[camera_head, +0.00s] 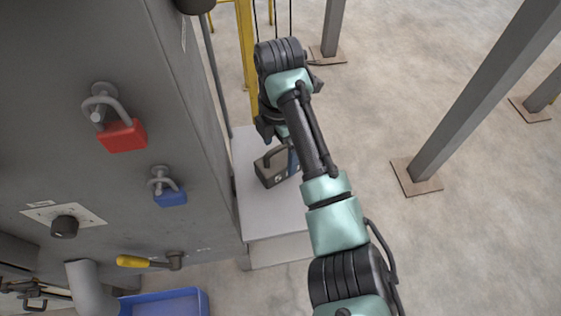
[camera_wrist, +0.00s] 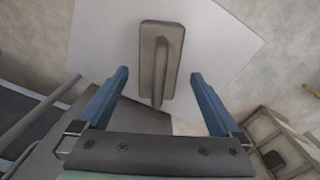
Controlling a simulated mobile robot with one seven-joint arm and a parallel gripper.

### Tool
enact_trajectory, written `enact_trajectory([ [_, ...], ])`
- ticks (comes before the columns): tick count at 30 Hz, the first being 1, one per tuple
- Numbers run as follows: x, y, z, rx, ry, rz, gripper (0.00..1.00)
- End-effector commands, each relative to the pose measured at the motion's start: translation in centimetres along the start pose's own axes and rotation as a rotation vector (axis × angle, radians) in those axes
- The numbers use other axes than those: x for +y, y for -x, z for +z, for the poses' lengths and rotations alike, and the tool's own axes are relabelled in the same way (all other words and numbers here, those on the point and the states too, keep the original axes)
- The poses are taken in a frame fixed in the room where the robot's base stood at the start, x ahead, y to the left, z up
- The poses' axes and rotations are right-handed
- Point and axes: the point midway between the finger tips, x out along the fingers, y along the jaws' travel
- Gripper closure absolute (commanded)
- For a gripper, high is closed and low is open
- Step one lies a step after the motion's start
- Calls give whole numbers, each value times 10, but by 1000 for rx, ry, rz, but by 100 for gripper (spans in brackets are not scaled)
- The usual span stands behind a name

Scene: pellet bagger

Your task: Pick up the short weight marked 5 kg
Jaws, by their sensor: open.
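A dark grey block weight with a raised bar handle (camera_head: 269,174) stands on a pale platform (camera_head: 250,215) beside the machine. A light marking shows on its front side, too small to read surely. In the wrist view the same weight (camera_wrist: 149,38) is seen from above, its handle running lengthwise. My gripper (camera_wrist: 160,75) is open, with its two blue fingers on either side of the handle's near end. Nothing is held. The fingers look apart from the weight; their height above it is hard to judge. In the head view my arm partly hides the weight's right side.
The grey machine cabinet (camera_head: 95,190) stands close on the left, with a red padlock (camera_head: 125,136), a blue padlock (camera_head: 170,197) and a yellow-handled lever (camera_head: 133,262). A blue bin (camera_head: 165,303) sits below. Grey posts (camera_head: 470,95) stand right; floor between is clear.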

Motion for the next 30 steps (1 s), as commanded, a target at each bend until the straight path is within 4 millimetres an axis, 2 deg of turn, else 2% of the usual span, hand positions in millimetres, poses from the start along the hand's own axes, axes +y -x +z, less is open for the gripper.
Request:
enact_trajectory([
  [6, 0, -34, 4, 2, -1, -4, 0],
  [9, 0, -44, 4, 2, -1, -2, 0],
  [17, 1, -46, 4, 0, 0, -1, 0],
  [20, 1, -46, 4, 0, 0, -1, 14],
  [30, 1, -46, 4, 0, 0, -1, 76],
])
